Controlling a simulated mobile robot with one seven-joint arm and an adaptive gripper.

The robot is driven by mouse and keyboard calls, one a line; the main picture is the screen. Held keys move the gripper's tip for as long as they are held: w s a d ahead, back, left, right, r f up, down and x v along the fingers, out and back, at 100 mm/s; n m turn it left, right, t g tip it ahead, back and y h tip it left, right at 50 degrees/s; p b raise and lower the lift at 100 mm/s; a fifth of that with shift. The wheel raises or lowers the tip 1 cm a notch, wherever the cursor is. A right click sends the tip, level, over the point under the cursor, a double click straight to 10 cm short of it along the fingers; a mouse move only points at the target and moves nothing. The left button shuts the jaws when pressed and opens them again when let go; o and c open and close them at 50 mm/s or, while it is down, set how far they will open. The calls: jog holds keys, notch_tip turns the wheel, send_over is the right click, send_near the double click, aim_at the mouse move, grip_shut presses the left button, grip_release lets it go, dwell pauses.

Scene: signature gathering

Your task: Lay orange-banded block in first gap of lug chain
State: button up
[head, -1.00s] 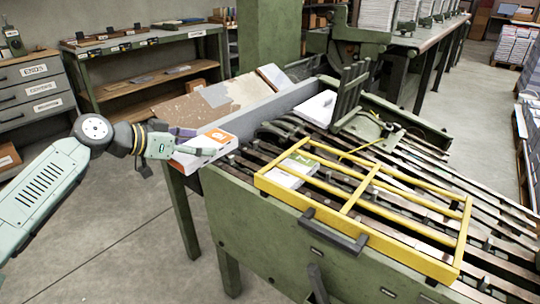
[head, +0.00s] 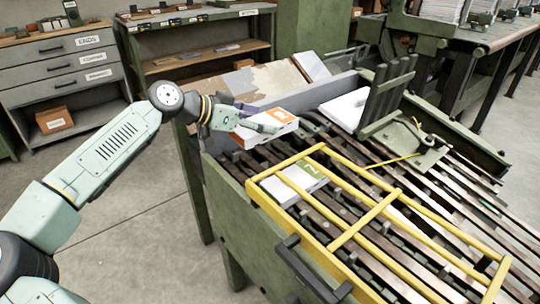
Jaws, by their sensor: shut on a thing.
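The orange-banded block (head: 273,124) is white with an orange patch on its face. My gripper (head: 262,122) is shut on it at its left side and holds it over the near left end of the lug chain. The lug chain (head: 327,200) is a row of dark parallel rails with small upright lugs, running toward the lower right. A white block with a green mark (head: 293,183) lies on the chain under the yellow frame. Whether the held block touches the rails cannot be told.
A yellow barred guard (head: 346,237) with a dark handle (head: 305,268) covers the near part of the chain. A white stack (head: 346,108) lies behind, beside a green upright rack (head: 389,92). Drawers (head: 66,70) and a shelf bench stand behind.

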notch_tip(320, 180, down, 10)
jog(key=shift+r, duration=0.25)
jog(key=o, duration=1.7)
jog(key=shift+c, duration=0.2)
jog(key=v, duration=1.2)
jog(key=shift+b, duration=0.4)
